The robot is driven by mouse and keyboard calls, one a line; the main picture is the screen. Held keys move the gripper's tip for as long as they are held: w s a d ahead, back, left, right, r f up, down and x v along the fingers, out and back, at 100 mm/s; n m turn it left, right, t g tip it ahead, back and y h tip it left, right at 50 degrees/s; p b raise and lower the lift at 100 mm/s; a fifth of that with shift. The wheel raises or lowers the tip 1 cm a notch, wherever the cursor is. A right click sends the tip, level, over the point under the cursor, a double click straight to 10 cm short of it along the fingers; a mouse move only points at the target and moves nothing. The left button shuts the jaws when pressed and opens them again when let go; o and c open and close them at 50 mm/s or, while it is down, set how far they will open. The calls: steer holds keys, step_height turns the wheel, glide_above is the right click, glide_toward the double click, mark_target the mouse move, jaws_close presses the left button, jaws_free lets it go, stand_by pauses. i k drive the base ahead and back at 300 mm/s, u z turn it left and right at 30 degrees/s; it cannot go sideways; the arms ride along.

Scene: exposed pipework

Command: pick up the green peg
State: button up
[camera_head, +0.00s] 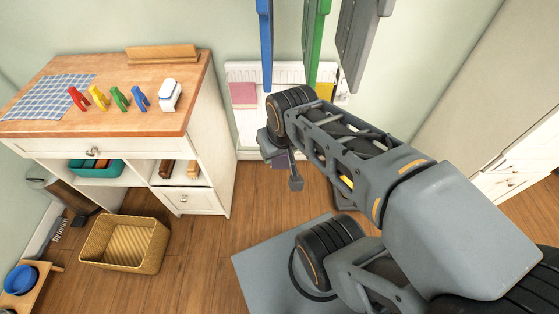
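The green peg (119,98) stands on the wooden top of the white cabinet at the left. It is third in a row, between a yellow peg (97,97) and a blue peg (139,98), with a red peg (77,97) at the left end. My gripper (290,176) hangs over the floor in the middle of the view, to the right of the cabinet and well apart from the pegs. My arm partly hides it, so I cannot tell whether its fingers are open or shut.
A white object (170,95) stands right of the blue peg, and a checked cloth (50,97) lies left of the red peg. Blue, green and grey pipes (314,40) come down behind my arm. A wicker basket (124,243) sits on the floor before the cabinet (216,150).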

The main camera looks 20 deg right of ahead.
mark_target(119, 97)
steer(key=u, duration=0.05)
steer(key=k, duration=0.3)
steer(key=u, duration=1.25)
steer(key=i, duration=1.55)
steer(key=z, duration=0.55)
